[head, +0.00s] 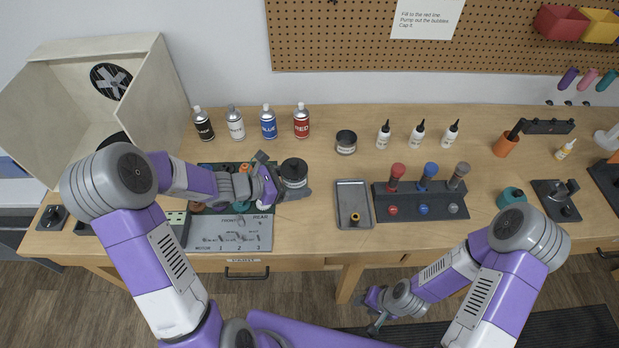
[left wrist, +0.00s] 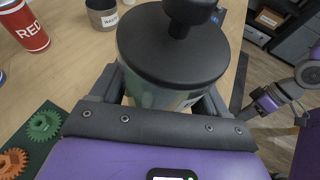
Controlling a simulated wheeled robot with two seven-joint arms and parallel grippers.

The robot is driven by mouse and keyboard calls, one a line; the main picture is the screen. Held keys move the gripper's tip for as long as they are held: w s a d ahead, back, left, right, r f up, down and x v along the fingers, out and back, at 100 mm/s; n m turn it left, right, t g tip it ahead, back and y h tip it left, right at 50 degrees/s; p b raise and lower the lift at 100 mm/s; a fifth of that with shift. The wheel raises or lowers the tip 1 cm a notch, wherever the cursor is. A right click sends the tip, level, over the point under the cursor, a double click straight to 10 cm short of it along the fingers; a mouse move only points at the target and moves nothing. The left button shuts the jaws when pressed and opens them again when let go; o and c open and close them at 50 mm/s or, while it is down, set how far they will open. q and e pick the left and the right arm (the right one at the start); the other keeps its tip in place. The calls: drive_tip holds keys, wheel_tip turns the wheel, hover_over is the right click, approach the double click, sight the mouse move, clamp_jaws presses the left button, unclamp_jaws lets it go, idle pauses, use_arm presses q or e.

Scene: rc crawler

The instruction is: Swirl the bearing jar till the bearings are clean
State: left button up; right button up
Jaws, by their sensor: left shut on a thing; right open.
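The bearing jar (head: 293,172) has a wide black lid and a clear, greenish body. My left gripper (head: 282,189) is shut around its body and holds it upright over the table, as far as I can tell. In the left wrist view the jar (left wrist: 158,97) fills the middle between the fingers, with a black knob on its lid. The lid and fingers hide most of the body, so I cannot see the bearings or how clean they are. My right gripper (head: 374,312) is open and empty, low in front of the table edge.
A small dark-topped tin (head: 346,141) stands behind and right of the jar. A red spray can (head: 301,121) stands behind it, beside other cans. A metal tray (head: 347,191) with a small brass-coloured part lies to the right.

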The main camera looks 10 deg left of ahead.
sight(307, 182)
use_arm(q)
drive_tip(key=shift+s, duration=0.25)
drive_tip(key=shift+w+d+b, duration=0.25)
drive_tip(key=shift+d+b, duration=0.15)
drive_tip(key=shift+d, duration=0.25)
drive_tip(key=shift+w+d+b, duration=0.3)
drive_tip(key=shift+d+b, duration=0.1)
drive_tip(key=shift+d, duration=0.2)
drive_tip(key=shift+w+d+b, duration=0.25)
drive_tip(key=shift+d+b, duration=0.15)
drive_tip(key=shift+d, duration=0.25)
drive_tip(key=shift+s+a+p, duration=0.3)
drive_tip(key=shift+a, duration=0.7)
drive_tip(key=shift+s+a+p, duration=0.25)
drive_tip(key=shift+a+p, duration=0.05)
drive_tip(key=shift+a, duration=0.65)
